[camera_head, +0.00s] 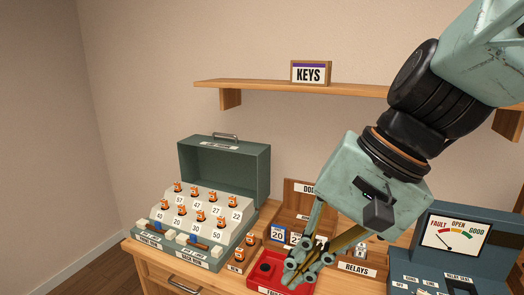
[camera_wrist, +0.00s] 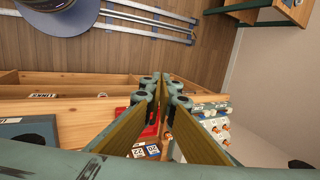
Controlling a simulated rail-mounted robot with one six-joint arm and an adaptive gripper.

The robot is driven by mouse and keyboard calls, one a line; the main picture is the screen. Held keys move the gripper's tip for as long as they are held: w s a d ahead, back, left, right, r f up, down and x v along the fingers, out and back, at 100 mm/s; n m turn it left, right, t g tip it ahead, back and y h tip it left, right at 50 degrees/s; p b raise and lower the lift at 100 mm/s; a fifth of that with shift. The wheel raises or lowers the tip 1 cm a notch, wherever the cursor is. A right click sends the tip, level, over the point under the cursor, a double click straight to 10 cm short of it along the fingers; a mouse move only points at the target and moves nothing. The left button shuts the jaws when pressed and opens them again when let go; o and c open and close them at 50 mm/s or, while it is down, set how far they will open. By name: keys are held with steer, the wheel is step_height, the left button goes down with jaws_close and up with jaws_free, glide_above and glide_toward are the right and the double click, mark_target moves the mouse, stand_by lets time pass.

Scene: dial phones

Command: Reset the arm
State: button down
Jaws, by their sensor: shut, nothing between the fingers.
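My arm comes in from the upper right in the head view. My gripper (camera_head: 306,268) points down and left over the workbench, its fingers together with nothing between them. It hangs in front of a red tray (camera_head: 266,270) and hides part of it. In the wrist view my gripper (camera_wrist: 162,92) shows its fingertips close together, with part of the red tray (camera_wrist: 149,131) behind them. Whether the fingertips touch the tray, I cannot tell.
An open green case (camera_head: 224,160) with numbered orange-topped pieces stands left. A relays box (camera_head: 357,268) and a meter panel (camera_head: 455,237) stand right of my gripper. A wooden shelf (camera_head: 270,88) with a KEYS box (camera_head: 311,73) is on the wall above. Open floor shows at the lower left.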

steer(key=s+d+r+n+t+h, duration=0.1)
steer(key=s+d+n+h, duration=0.1)
steer(key=s+d, duration=0.3)
steer(key=s+d+r+n+t+h, duration=0.1)
steer(key=s+d, duration=0.4)
steer(key=d, duration=0.5)
steer(key=shift+s+d+r+n+t+h, duration=0.2)
steer(key=shift+s+r+n+t+h, duration=0.1)
steer(key=shift+n+h, duration=0.55)
steer(key=c, duration=3.4)
jaws_free()
steer(key=shift+c, duration=0.2)
